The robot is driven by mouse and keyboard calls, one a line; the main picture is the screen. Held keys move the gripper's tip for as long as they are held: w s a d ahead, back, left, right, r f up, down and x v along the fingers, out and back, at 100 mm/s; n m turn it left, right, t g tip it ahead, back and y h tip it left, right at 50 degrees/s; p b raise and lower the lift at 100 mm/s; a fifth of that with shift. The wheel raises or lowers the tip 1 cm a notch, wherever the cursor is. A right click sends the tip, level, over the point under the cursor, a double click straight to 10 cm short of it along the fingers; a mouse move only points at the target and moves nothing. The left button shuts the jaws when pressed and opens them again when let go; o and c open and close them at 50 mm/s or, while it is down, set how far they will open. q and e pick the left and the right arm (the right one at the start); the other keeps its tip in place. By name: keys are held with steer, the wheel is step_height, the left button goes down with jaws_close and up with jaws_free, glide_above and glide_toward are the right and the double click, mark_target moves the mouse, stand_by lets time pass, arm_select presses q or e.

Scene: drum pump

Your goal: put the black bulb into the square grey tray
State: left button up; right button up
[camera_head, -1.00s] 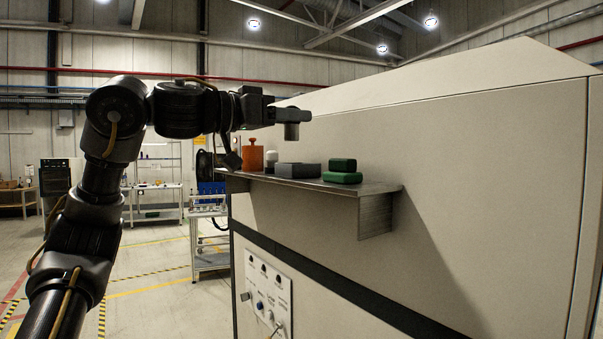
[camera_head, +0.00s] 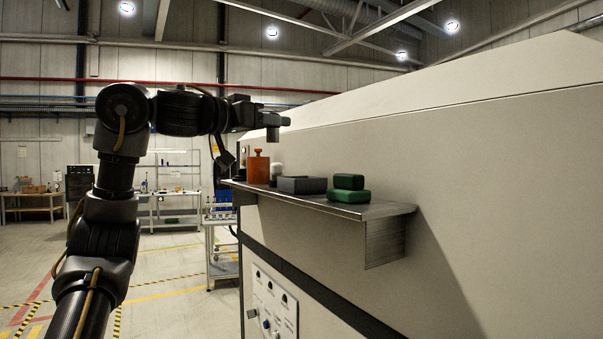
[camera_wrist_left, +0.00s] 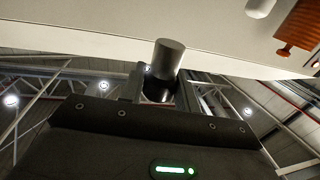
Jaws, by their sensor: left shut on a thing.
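My left gripper (camera_head: 272,119) is shut on a dark grey cylinder, which I take to be the black bulb (camera_head: 272,135). The bulb hangs below the fingers, above the shelf's height and apart from it. In the left wrist view the bulb (camera_wrist_left: 169,57) sticks out from between the fingers (camera_wrist_left: 160,88). The square grey tray (camera_head: 302,185) stands on the metal shelf, lower and to the right of the bulb in the head view. The tray's inside is barely visible. My right gripper is not in view.
The metal shelf (camera_head: 345,208) juts from a large beige housing (camera_head: 450,170). An orange container (camera_head: 258,168) and a white-topped item (camera_head: 276,170) stand left of the tray. The air above the shelf is free.

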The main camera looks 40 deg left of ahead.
arm_select(q)
steer(key=w+f, duration=0.2)
steer(key=w+f+p, duration=0.1)
steer(key=w+f, duration=0.1)
steer(key=w, duration=0.1)
steer(key=w+f, duration=0.2)
steer(key=shift+w+d+f, duration=0.25)
steer(key=shift+w+d, duration=0.1)
steer(key=shift+w, duration=0.05)
steer(key=shift+w+f, duration=0.15)
steer(key=shift+f, duration=0.05)
steer(key=shift+w+d+f+p, duration=0.1)
steer(key=shift+w+f+p, duration=0.05)
steer(key=shift+p, duration=0.15)
step_height(320, 180, down, 3)
steer(key=shift+w+r+p, duration=0.1)
steer(key=shift+w+p, duration=0.05)
steer(key=shift+p, duration=0.4)
steer(key=shift+f, duration=0.3)
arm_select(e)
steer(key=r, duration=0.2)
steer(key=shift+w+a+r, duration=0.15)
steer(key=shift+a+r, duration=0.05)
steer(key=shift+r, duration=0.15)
